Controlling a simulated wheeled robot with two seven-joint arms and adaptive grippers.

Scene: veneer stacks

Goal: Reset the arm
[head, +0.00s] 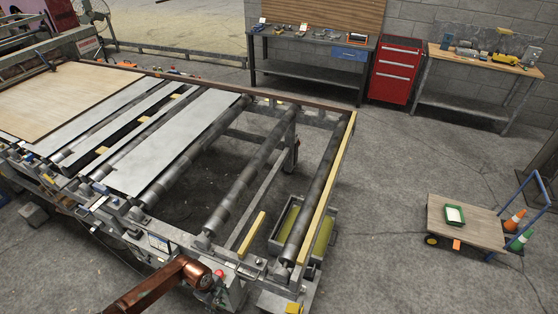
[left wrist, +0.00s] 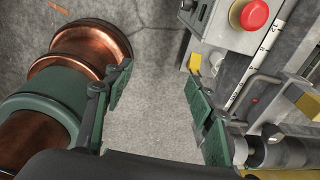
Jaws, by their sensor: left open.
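My left gripper (left wrist: 157,82) shows in the left wrist view with its two green-padded fingers spread apart. Nothing is between them; grey floor shows through the gap. A copper and green arm link (left wrist: 80,60) fills the left of that view, close to the left finger. In the head view a copper arm link of mine (head: 150,292) reaches in from the bottom, beside the machine's near edge. The gripper itself cannot be made out there. My right gripper is in neither view.
The roller conveyor (head: 238,193) carries pale grey sheets (head: 175,140) and a wood veneer sheet (head: 65,98). A red button (left wrist: 254,14) on a grey box is close to the right finger. A cart (head: 465,220) stands right. Floor (head: 385,200) between conveyor and cart is clear.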

